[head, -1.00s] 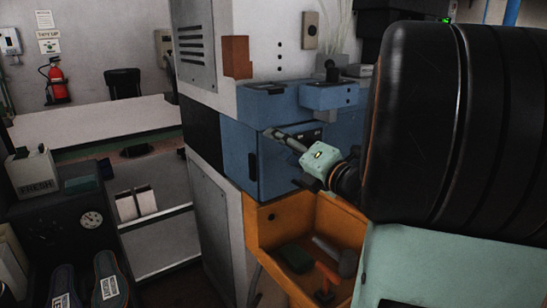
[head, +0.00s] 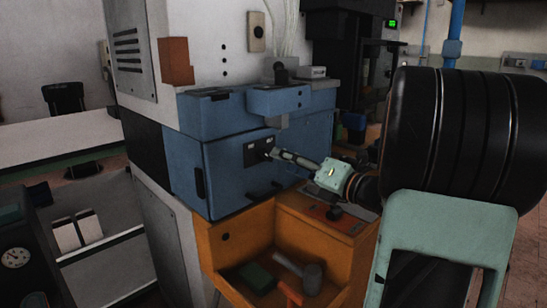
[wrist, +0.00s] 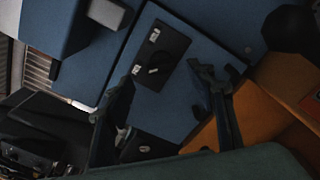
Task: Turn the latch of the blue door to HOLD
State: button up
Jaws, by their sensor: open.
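The blue door (head: 225,185) is the lower blue front of the press. It carries a dark latch plate (head: 258,150), which also shows in the wrist view (wrist: 172,42) with two small white labels. The latch (wrist: 153,70) is a small dark knob with a pale mark, at the plate's lower part; the labels are too small to read. My gripper (head: 272,154) is open and empty in front of the door, its tips close to the plate. In the wrist view, the latch lies between the fingertips (wrist: 164,72); I cannot tell whether they touch it.
An orange bin (head: 225,240) below the door holds a hammer (head: 300,270) and a green block (head: 257,277). A blue ledge (head: 278,100) juts out above the door. A bench stands at the left.

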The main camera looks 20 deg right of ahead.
aim_at(271, 158)
jog(key=x, duration=0.6)
jog(key=shift+c, duration=0.5)
jog(key=c, duration=1.1)
jog(key=shift+o, duration=0.2)
jog(key=shift+d+f+m+p, duration=0.15)
jog(key=shift+m+p, duration=0.85)
jog(key=shift+m, duration=2)
jog(key=shift+a+f+m+p, duration=0.15)
jog(key=shift+m+p, duration=0.8)
jog(key=shift+m, duration=2.05)
jog(key=shift+d+f+m+p, duration=0.15)
jog(key=shift+m+p, duration=0.85)
jog(key=shift+m, duration=2)
